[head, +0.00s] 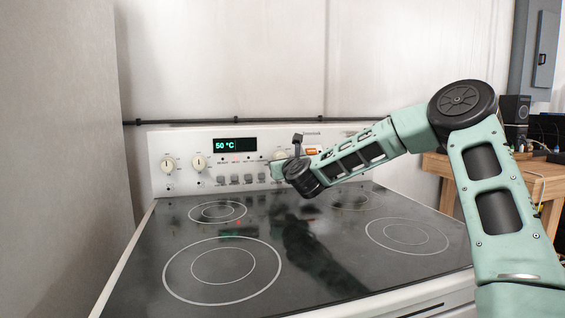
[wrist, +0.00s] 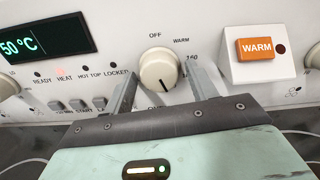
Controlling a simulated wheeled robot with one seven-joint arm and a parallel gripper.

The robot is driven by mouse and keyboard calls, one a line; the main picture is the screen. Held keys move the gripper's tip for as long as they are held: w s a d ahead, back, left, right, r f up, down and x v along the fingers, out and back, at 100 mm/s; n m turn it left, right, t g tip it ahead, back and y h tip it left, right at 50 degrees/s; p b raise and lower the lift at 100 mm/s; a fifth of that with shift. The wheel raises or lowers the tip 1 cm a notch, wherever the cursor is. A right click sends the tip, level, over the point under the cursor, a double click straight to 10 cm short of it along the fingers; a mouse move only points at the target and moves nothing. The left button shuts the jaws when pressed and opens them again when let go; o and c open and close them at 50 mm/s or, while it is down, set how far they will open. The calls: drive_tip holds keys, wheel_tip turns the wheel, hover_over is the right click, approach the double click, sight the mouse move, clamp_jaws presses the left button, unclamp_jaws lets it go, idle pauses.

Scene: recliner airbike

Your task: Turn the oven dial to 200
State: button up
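In the head view my gripper (head: 277,169) is at the panel and partly hides the dial (head: 279,155).
An orange WARM button (wrist: 256,48) is right of the dial. Small grey buttons (head: 235,180) sit below the display, and two more knobs (head: 198,162) are at the panel's left. The black glass cooktop (head: 300,270) below is clear. A wooden table (head: 440,165) stands at the right.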

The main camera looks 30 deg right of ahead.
drive_tip(key=shift+r, duration=0.1)
drive_tip(key=p+v, duration=0.1)
drive_tip(key=v, duration=1.6)
drive_tip(key=shift+s+r, duration=0.1)
drive_tip(key=shift+s, duration=0.1)
